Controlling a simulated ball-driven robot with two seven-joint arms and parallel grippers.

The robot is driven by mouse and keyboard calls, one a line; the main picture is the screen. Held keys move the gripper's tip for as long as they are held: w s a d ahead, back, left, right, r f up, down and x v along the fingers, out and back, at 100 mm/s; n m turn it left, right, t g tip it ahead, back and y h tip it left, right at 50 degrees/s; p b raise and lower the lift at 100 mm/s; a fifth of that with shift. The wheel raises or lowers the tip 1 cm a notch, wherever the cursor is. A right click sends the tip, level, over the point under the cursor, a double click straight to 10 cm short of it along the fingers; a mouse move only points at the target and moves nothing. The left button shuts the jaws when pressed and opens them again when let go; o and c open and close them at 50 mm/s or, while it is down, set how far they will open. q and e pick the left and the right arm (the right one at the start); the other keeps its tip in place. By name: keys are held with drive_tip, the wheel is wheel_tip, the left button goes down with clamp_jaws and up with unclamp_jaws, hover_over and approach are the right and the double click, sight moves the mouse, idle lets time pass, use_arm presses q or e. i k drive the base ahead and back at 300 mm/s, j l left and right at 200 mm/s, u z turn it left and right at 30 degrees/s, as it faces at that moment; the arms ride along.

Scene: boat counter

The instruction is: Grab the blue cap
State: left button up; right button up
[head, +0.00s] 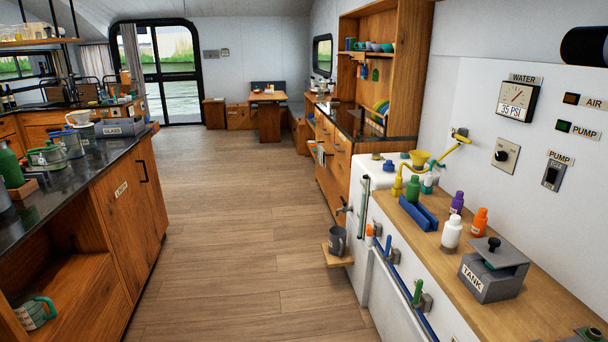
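A small blue piece that looks like the blue cap (388,166) sits on top of the white cabinet (366,185), left of the yellow funnel (420,159). It is small in the head view, so its exact shape is hard to tell. Neither of my grippers shows in the head view.
A wooden counter at right holds a blue rack (418,212), a green bottle (413,188), a white bottle (452,233), an orange bottle (480,221), a purple bottle (457,203) and a grey tank box (493,277). A grey mug (337,241) stands on a small shelf. The floor between the counters is clear.

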sight(389, 166)
drive_tip(key=i+z, duration=0.1)
drive_tip(key=i, duration=0.5)
drive_tip(key=i+j+z, duration=0.1)
drive_tip(key=i, duration=0.45)
drive_tip(key=i+j+z, duration=0.15)
drive_tip(key=i, duration=0.4)
